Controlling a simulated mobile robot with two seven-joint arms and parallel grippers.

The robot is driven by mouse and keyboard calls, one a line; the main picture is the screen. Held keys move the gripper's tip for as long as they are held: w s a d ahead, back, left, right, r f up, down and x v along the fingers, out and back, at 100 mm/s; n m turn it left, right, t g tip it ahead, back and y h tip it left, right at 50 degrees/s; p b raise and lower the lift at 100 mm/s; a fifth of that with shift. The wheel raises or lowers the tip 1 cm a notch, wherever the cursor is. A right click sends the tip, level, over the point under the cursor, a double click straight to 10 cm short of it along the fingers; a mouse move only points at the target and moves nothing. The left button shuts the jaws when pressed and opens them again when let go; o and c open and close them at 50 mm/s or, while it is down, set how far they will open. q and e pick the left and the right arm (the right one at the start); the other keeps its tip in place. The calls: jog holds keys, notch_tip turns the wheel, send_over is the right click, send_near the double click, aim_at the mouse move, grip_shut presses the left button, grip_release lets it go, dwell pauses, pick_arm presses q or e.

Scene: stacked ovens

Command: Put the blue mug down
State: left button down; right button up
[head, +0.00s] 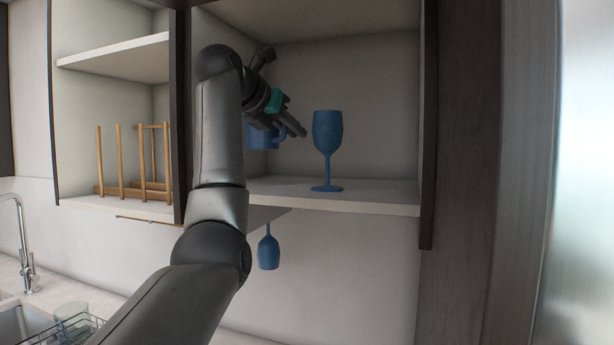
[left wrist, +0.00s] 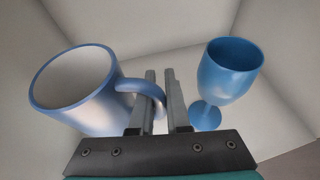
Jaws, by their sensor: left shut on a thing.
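The blue mug (head: 262,137) is inside the open cupboard, partly hidden behind my left arm and gripper. In the left wrist view the mug (left wrist: 78,92) is upright with a pale inside, left of the fingers. My left gripper (head: 299,132) is shut on the mug's handle (left wrist: 136,90). In the head view the mug's underside appears above the shelf (head: 370,195), with a gap below it. My right gripper is not in view.
A blue wine glass (head: 327,135) stands on the shelf right of the mug; it also shows in the left wrist view (left wrist: 228,72). Another blue glass (head: 268,250) hangs below the shelf. A wooden rack (head: 135,165) stands in the left compartment. The shelf right of the glass is clear.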

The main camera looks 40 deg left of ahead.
pick_arm(q)
jog(key=f, duration=0.2)
jog(key=shift+s+f, duration=0.25)
jog(key=shift+f, duration=0.05)
notch_tip(320, 180, down, 4)
jog(key=shift+w+f+b, duration=0.1)
jog(key=shift+b, duration=0.55)
jog(key=shift+f, duration=0.2)
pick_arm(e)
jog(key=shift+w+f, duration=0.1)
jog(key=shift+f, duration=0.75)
pick_arm(q)
jog(key=shift+f, duration=0.1)
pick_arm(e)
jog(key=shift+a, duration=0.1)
pick_arm(q)
jog(key=shift+f, duration=0.15)
jog(key=c, duration=0.9)
grip_release()
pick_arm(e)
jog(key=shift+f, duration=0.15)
